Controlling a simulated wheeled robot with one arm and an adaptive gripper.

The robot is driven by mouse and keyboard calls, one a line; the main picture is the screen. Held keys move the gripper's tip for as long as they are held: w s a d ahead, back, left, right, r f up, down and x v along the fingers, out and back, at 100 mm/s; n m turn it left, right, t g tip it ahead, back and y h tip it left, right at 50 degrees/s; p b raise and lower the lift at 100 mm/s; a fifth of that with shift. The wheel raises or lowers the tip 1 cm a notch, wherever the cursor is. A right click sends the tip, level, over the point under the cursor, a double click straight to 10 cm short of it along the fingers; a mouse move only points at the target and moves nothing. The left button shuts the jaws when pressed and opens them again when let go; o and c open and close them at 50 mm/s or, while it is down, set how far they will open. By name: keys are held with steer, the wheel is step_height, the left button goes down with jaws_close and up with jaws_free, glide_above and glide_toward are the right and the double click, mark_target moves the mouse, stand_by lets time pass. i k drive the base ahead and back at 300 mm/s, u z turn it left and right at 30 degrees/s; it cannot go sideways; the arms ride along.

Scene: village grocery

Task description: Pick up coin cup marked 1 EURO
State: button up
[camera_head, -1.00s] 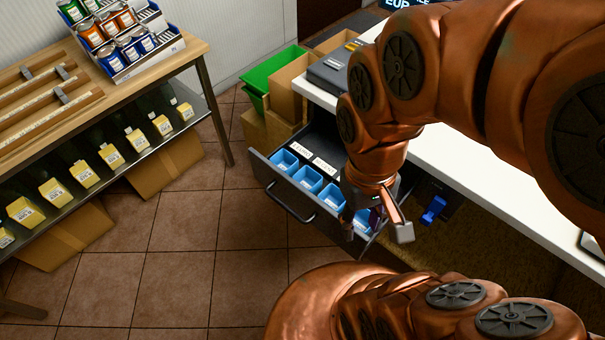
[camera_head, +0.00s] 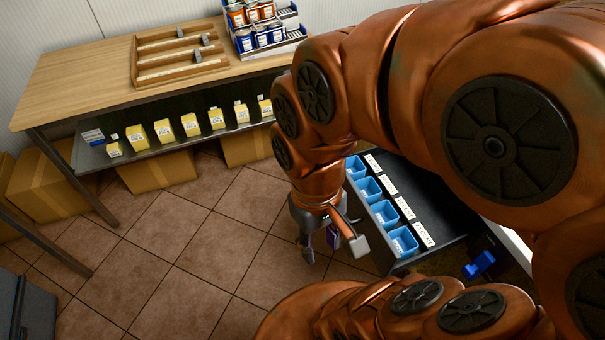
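Several blue coin cups stand in a row in the open black drawer (camera_head: 440,200), in front of white labels. The cups run from the back one (camera_head: 356,167) through (camera_head: 368,188) and (camera_head: 384,213) to the front one (camera_head: 402,242). The label writing is too small to read surely, so I cannot tell which cup is marked 1 EURO. My gripper (camera_head: 333,250) hangs left of the front cups, above the floor, with its fingers apart. No cup shows between them. A small purple patch shows there; I cannot tell what it is. My arm hides part of the drawer's back.
A wooden table (camera_head: 90,80) stands at the back left, with cans on top and yellow packs on its lower shelf. Cardboard boxes (camera_head: 160,172) stand beneath it. A blue object (camera_head: 479,265) is right of the drawer. The tiled floor (camera_head: 200,240) between is free.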

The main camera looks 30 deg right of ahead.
mark_target(354, 168)
steer(key=u, duration=0.35)
steer(key=i, duration=1.75)
steer(key=z, duration=4.2)
steer(key=k, duration=0.5)
steer(key=u, duration=1.25)
steer(key=i, duration=0.85)
